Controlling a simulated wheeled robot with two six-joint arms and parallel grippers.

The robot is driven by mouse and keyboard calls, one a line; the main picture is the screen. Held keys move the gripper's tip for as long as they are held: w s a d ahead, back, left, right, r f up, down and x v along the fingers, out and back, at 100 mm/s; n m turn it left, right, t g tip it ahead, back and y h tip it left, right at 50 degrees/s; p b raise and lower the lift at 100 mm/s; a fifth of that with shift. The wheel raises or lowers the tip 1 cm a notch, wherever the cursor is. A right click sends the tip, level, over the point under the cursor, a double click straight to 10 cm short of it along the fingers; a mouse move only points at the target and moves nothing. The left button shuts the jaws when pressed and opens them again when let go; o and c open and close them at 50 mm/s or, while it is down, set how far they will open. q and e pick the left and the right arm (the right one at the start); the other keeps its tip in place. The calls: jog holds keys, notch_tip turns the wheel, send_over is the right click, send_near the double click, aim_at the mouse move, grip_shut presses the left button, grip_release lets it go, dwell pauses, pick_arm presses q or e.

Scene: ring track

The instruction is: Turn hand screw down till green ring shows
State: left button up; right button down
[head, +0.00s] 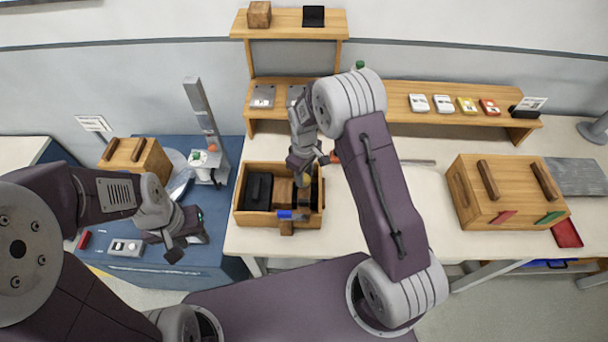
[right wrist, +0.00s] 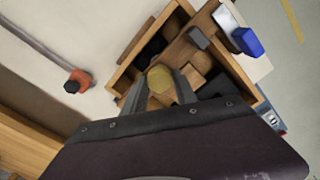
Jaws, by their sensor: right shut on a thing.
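My right gripper (head: 303,183) reaches down into an open wooden box (head: 240,218) on the pale table. In the right wrist view its two fingers are shut around a yellowish-brown, many-sided knob, which I take to be the hand screw (right wrist: 160,78). The fingers and arm hide the screw's lower part, and I see no green ring on it. A wooden block and dark parts lie around it inside the box. My left gripper (head: 187,246) hangs empty over the blue table at the left, its fingers apart.
A blue-ended clamp part (head: 286,214) sits at the box's front edge; it also shows in the right wrist view (right wrist: 247,41). An orange-and-black tool with a grey rod (right wrist: 78,81) lies behind the box.

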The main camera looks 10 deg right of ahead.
jog(key=m, duration=0.5)
jog(key=shift+m, duration=0.3)
jog(key=m, duration=1)
jog(key=shift+m, duration=0.4)
jog(key=m, duration=0.5)
jog(key=shift+s+m, duration=0.1)
jog(key=shift+m, duration=0.2)
jog(key=c, duration=1)
grip_release()
jog(key=shift+o, duration=0.2)
jog(key=shift+r, duration=0.1)
